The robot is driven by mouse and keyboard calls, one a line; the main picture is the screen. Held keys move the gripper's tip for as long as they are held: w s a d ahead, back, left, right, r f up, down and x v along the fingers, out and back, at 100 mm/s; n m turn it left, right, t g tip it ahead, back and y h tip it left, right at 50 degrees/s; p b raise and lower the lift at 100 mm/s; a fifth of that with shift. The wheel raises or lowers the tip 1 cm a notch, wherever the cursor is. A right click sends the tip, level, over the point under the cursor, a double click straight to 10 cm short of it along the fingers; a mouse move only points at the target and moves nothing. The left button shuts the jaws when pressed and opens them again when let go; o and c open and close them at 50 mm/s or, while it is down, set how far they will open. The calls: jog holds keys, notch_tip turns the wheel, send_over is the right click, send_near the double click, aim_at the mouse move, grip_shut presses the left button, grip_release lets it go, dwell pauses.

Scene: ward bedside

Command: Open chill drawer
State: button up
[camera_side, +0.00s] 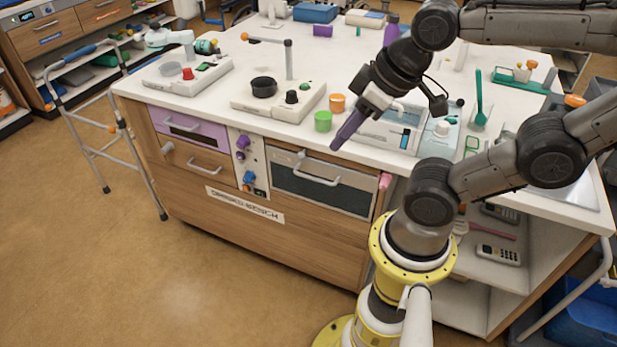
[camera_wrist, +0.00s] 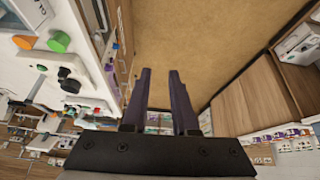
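The bench front holds a purple drawer (camera_side: 187,125) with a dark slot and a bar handle, a wooden drawer (camera_side: 200,168) beneath it, and a wide grey-framed dark front (camera_side: 322,185) with a pale bar handle (camera_side: 318,178). No readable label shows which is the chill drawer. All three fronts look closed. My gripper (camera_side: 342,138) points down and left near the bench's front edge, above the right part of the dark front, and touches no handle that I can see. In the wrist view my gripper (camera_wrist: 160,76) has its two dark purple fingers apart with floor visible between them.
A knob panel (camera_side: 245,160) separates the fronts. A walking frame (camera_side: 150,185) stands at left. Floor before the fronts is clear.

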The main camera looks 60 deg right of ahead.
aim_at(315, 179)
jog(key=w+d+n+g+h, duration=0.35)
jog(key=d+n, duration=0.35)
jog(key=n, duration=0.3)
jog(key=w+d+f+n+g+h, duration=0.35)
jog(key=w+f+n+h, duration=0.25)
jog(key=w+f+n, duration=0.45)
jog(key=w+a+f+n+h, duration=0.2)
jog(key=w+f+n+h, duration=0.2)
jog(key=f+n, duration=0.6)
jog(key=s+a+f+n+t+h, duration=0.15)
jog(key=s+f+n, duration=0.3)
jog(key=f, duration=0.65)
jog(key=shift+n+h, duration=0.3)
jog(key=x, duration=1.3)
jog(key=shift+w+d, duration=0.15)
jog(key=shift+d, duration=0.25)
